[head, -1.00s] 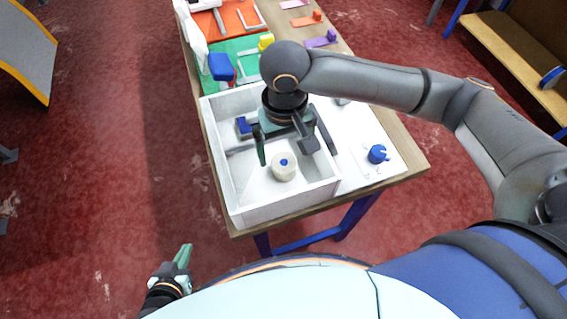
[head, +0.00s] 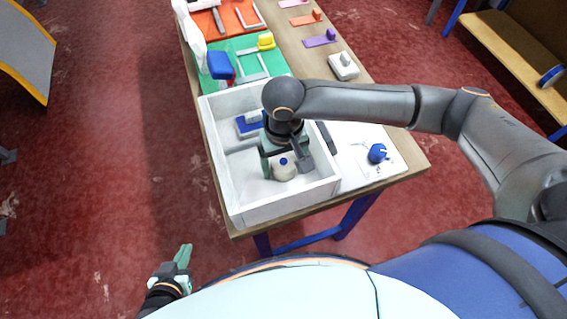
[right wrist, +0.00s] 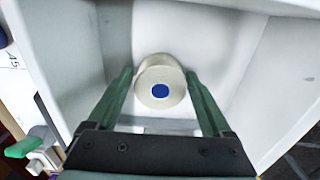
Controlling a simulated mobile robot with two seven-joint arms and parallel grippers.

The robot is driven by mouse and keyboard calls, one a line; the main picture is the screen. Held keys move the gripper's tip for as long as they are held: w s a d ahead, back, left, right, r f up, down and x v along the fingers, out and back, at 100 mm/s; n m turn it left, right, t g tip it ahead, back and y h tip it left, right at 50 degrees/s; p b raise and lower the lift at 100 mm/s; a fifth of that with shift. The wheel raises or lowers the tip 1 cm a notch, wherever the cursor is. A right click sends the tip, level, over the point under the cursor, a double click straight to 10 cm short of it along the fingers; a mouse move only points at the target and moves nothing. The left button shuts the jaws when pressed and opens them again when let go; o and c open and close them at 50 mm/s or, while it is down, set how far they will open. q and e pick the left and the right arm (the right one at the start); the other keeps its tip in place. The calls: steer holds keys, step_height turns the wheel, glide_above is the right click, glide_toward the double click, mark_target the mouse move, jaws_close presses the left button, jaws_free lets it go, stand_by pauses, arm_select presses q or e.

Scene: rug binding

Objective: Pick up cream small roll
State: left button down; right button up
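The cream small roll (head: 284,174), with a blue centre, stands in the white open box on the table. It also shows in the right wrist view (right wrist: 151,97). My right gripper (head: 277,172) is open over it. In the right wrist view, the green fingers (right wrist: 160,85) lie on either side of the roll; I cannot tell whether they touch it. My left gripper (head: 183,256) is low at the bottom left, away from the table; its finger opening is not clear.
The white box (head: 224,179) has walls around the roll. A blue and grey item (head: 246,124) lies in its back left part. A blue knob (head: 377,152) stands on a white sheet to the right. Green and orange mats lie further back.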

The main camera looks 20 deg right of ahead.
steer(key=c, duration=1.1)
